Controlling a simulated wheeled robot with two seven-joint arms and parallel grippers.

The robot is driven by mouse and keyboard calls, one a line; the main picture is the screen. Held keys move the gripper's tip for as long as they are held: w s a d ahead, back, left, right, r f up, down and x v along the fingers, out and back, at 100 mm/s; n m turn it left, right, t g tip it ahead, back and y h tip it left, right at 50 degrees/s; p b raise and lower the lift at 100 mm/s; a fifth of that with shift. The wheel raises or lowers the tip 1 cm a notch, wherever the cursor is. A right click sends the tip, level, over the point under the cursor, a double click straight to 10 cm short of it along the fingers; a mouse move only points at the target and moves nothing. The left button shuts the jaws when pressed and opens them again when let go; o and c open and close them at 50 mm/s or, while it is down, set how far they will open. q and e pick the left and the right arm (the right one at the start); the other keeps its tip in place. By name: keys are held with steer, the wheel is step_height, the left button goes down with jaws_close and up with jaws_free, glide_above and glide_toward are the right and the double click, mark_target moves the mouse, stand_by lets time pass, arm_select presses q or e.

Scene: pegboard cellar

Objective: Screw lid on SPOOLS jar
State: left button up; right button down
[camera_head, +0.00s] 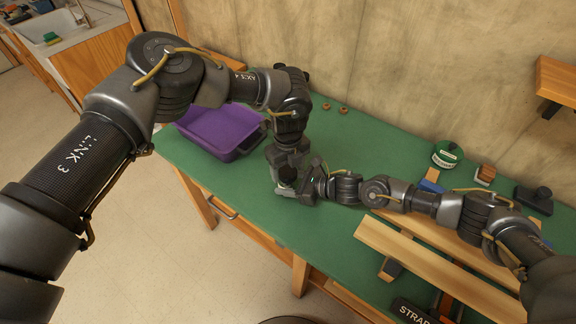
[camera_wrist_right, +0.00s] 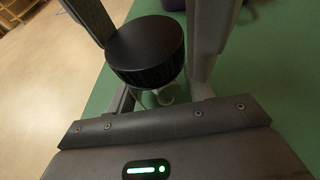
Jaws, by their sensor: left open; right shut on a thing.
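A round black lid (camera_wrist_right: 147,48) with a ribbed rim sits between the fingers of my right gripper (camera_wrist_right: 160,60) in the right wrist view. Just below it, a small clear and whitish part of the jar (camera_wrist_right: 163,97) shows; most of the jar and its label are hidden. My right gripper (camera_head: 288,187) is shut on the jar near the table's front edge. My left gripper (camera_head: 287,168) points down from above at the same spot and is open. In the head view the grippers hide the jar and lid. I cannot tell whether the lid is seated.
A purple bin (camera_head: 222,130) stands left of the grippers on the green table (camera_head: 345,145). Wooden planks (camera_head: 425,255) lie at the front right. The back middle is mostly clear.

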arm_select(q)
steer(key=shift+c, duration=0.3)
steer(key=c, duration=0.9)
steer(key=o, duration=1.1)
step_height(320, 180, up, 12)
steer(key=shift+r, duration=0.1)
arm_select(e)
steer(key=shift+c, duration=2.4)
jaws_free()
steer(key=shift+d, duration=0.1)
